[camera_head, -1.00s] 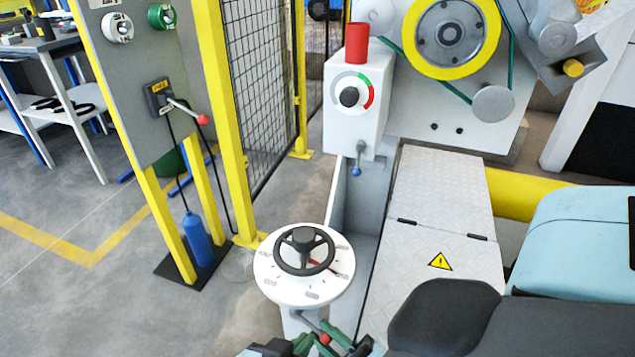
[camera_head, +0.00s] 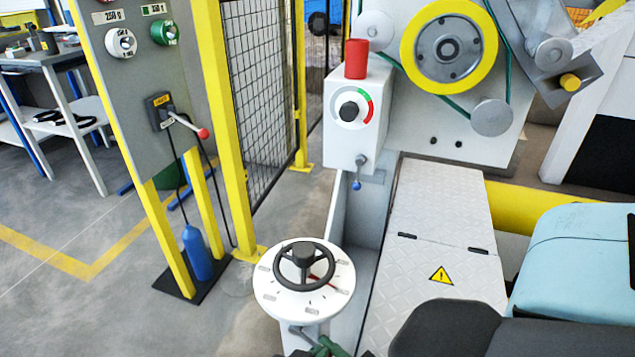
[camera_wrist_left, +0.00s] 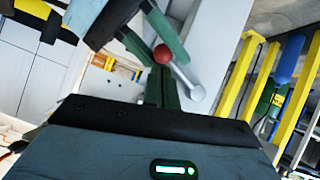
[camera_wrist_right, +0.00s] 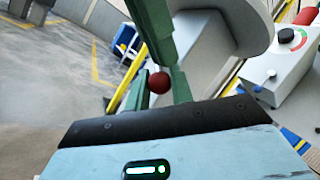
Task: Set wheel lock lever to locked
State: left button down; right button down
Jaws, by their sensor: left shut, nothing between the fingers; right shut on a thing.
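The wheel lock lever is a grey stem (camera_head: 301,334) under the white dial plate (camera_head: 278,297) of the black handwheel (camera_head: 304,265). In the left wrist view its stem (camera_wrist_left: 184,79) ends in a red knob (camera_wrist_left: 161,54). My right gripper (camera_wrist_right: 161,84) is shut on this red knob (camera_wrist_right: 160,83), held between its green fingers. My left gripper (camera_wrist_left: 166,78) is shut and empty, its fingertips close beside the knob.
A white control box (camera_head: 349,120) with a dial and small blue-tipped lever stands behind the wheel. A panel (camera_head: 135,60) with a red-tipped lever (camera_head: 190,126) and yellow posts is at left. A tread-plate cover (camera_head: 430,270) lies right of the wheel.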

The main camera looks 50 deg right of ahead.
pick_arm(q)
jog(key=shift+f, duration=0.1)
jog(key=shift+f, duration=0.65)
pick_arm(e)
jog(key=shift+a+r, duration=0.1)
jog(key=shift+a, duration=0.1)
jog(key=c, duration=1.4)
grip_release()
jog(key=shift+c, duration=0.2)
jog(key=shift+o, duration=0.9)
jog(key=shift+d, duration=0.2)
pick_arm(q)
jog(key=shift+s+f, duration=0.15)
pick_arm(e)
jog(key=shift+r, duration=0.1)
